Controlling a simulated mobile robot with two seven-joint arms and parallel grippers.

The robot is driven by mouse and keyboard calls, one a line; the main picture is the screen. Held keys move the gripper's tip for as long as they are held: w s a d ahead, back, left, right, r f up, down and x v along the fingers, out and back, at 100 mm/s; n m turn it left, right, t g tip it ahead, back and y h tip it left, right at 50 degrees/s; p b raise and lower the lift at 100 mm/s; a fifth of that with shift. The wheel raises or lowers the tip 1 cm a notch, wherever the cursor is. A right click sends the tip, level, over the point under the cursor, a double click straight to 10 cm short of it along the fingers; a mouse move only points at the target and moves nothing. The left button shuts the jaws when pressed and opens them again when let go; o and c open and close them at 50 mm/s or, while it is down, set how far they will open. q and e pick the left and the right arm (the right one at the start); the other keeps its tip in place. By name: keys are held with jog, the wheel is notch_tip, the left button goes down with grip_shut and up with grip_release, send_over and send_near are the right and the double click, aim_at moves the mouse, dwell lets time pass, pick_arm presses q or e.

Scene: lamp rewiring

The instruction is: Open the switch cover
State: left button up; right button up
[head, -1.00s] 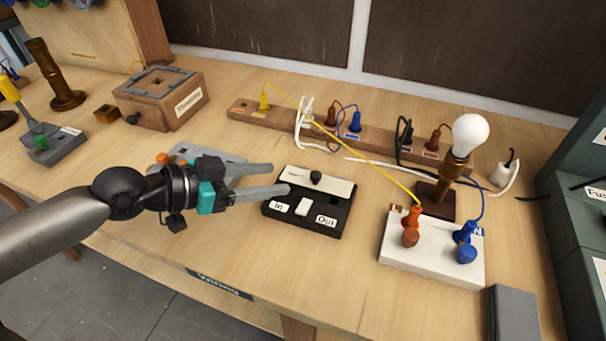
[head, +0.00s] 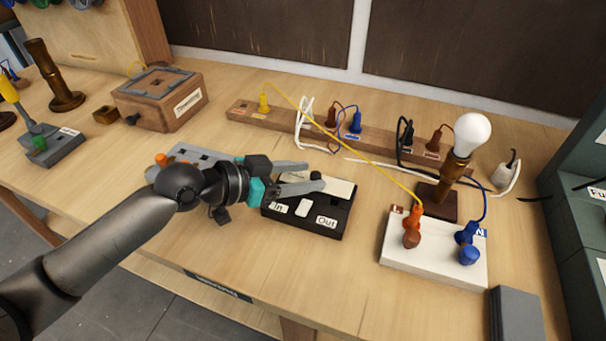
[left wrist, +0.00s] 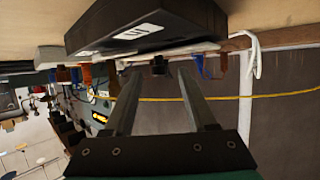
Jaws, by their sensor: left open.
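The black switch box (head: 322,232) lies on the table, with "In" and "Out" labels and a small white switch on its front part. Its cream cover (head: 340,188) lies flat over the rear part and carries a black knob (head: 316,176). My left gripper (head: 312,174) is open at the cover, its fingers pointing right. In the left wrist view, which looks upside down, the knob (left wrist: 160,66) shows between the two fingertips, with gaps on both sides. The fingers partly hide the cover's left part. My right gripper is not in view.
A wooden socket strip (head: 285,125) with cables runs behind. A yellow wire crosses behind the box. The table in front is clear.

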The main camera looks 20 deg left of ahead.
pick_arm(q)
jog(key=shift+c, duration=0.2)
grip_shut()
dwell(0.3)
